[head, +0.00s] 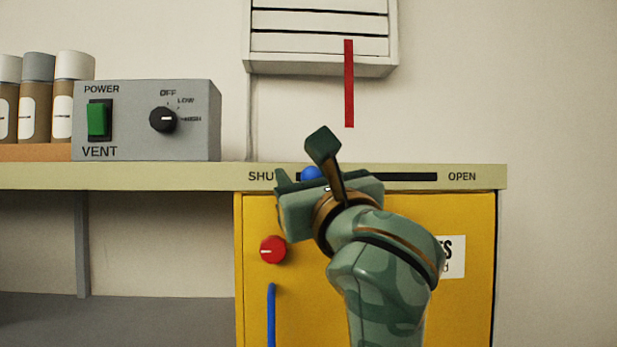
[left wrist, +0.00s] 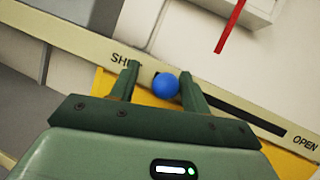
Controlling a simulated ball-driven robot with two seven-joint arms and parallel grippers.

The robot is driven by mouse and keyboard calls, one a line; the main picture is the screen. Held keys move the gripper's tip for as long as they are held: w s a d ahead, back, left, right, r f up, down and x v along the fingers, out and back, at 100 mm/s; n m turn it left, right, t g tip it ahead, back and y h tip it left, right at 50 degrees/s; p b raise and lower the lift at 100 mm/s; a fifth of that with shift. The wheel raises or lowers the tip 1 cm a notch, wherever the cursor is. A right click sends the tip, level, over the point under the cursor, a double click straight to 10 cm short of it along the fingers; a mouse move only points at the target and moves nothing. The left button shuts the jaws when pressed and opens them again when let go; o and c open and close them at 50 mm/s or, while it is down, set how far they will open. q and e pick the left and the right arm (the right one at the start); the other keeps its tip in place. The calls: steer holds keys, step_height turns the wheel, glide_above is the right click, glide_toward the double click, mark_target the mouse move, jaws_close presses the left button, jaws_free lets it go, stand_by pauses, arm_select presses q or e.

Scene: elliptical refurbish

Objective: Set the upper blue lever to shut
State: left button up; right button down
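The upper blue lever shows as a round blue knob (head: 312,174) on a dark horizontal slot in the shelf's front edge. SHUT is printed at the slot's left end and OPEN at its right end. The knob sits near the SHUT end, with a sliver of slot showing to its left. My left gripper (head: 325,183) is in front of the edge and hides part of the slot. In the left wrist view the knob (left wrist: 166,85) lies between the spread fingers, close to the right one; I cannot tell if they touch. My right gripper is not in view.
Below is a yellow cabinet (head: 255,215) with a red knob (head: 272,250) and a blue vertical handle (head: 272,315). A grey vent control box (head: 200,140) and several capped bottles (head: 37,110) stand on the shelf at left. A red strip (head: 349,85) hangs from the wall vent (head: 320,60).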

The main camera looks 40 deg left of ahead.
arm_select(q)
steer(key=shift+d, duration=0.1)
steer(key=shift+d+f, duration=0.2)
steer(key=shift+d, duration=0.05)
steer(key=b+v, duration=0.5)
steer(key=v, duration=1)
steer(key=shift+s+d+b, duration=0.25)
steer(key=shift+b, duration=0.1)
